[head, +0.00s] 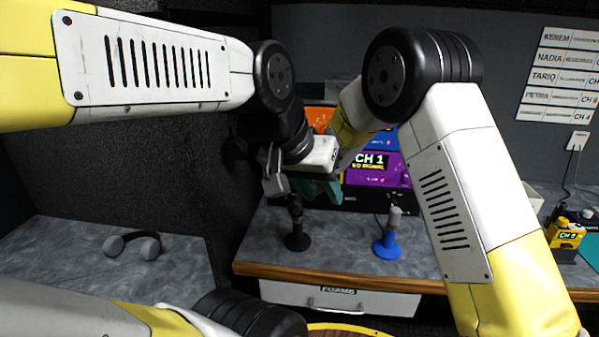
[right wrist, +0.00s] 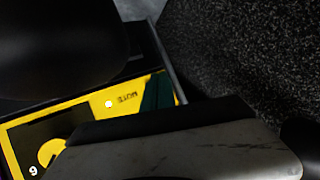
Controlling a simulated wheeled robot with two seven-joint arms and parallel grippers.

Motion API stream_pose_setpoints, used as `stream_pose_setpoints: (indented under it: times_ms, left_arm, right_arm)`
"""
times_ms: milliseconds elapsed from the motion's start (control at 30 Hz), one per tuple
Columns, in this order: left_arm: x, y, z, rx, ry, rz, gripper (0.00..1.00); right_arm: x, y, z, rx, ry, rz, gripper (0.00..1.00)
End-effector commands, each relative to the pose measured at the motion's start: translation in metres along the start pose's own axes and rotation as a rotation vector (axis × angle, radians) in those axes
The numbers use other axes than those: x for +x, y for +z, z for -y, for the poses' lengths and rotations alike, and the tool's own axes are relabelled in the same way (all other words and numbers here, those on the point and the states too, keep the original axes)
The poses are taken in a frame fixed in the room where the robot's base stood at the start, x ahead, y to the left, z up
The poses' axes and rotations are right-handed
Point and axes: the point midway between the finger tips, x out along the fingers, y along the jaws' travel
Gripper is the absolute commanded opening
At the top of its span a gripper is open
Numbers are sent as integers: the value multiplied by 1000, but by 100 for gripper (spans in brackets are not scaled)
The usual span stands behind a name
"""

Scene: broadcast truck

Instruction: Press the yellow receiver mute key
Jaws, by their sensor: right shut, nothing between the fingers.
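The yellow receiver (right wrist: 70,115) shows in the right wrist view, upside down, with a knob, a small white light and the word MUTE. The mute key cannot be made out; teal fingertips cover the panel beside the word. My right gripper (right wrist: 158,93) is shut and empty, its tips over the receiver's edge; whether they touch is unclear. In the head view, arms hide the yellow receiver in the stack. My left gripper (head: 275,183) hangs in front of the rack, its grey finger edge-on, so its opening cannot be told.
A purple CH 1 receiver (head: 375,170) shows behind my right arm. A black stand (head: 297,228) and a blue-based one (head: 387,240) stand on the desk. Headphones (head: 132,244) lie on the left counter. A yellow CH 5 pack (head: 566,236) is far right.

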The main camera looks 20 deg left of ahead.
Motion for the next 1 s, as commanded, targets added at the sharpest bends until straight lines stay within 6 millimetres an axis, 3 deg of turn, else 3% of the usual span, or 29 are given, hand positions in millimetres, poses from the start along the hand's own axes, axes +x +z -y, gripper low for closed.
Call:
stream_pose_setpoints:
  times_ms: [1000]
  left_arm:
    - [0,0,0,0,0,0,36]
  right_arm:
    - [6,-5,-5,0,0,0,0]
